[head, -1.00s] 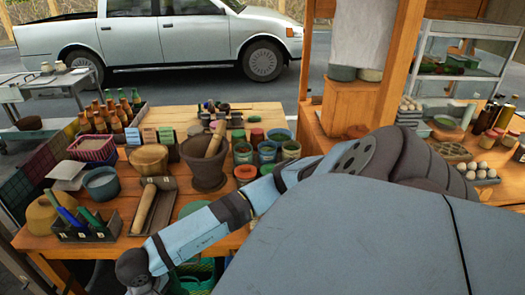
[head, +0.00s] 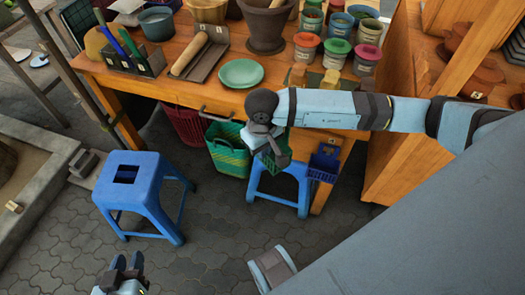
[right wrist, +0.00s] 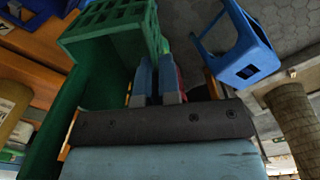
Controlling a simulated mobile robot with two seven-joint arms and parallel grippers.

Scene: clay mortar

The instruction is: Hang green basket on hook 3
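A small dark green lattice basket (head: 276,158) is directly below my right wrist, over a blue stool (head: 288,180) under the table's front edge. My right gripper (head: 264,143) points down beside it, partly hidden. In the right wrist view the green basket (right wrist: 110,28) is close, up and left of my fingers (right wrist: 156,75). A dark gap shows between these fingers, but I cannot tell whether they touch the basket. My left gripper (head: 126,262) is open and empty at the bottom left, over the paving. I cannot make out a hook marked 3.
A larger green basket (head: 228,150) and a red basket (head: 182,124) are under the table edge. A small blue basket (head: 325,162) is right of the stool. Another blue stool (head: 147,188) stands left on open paving. A green plate (head: 241,73) lies near the table edge.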

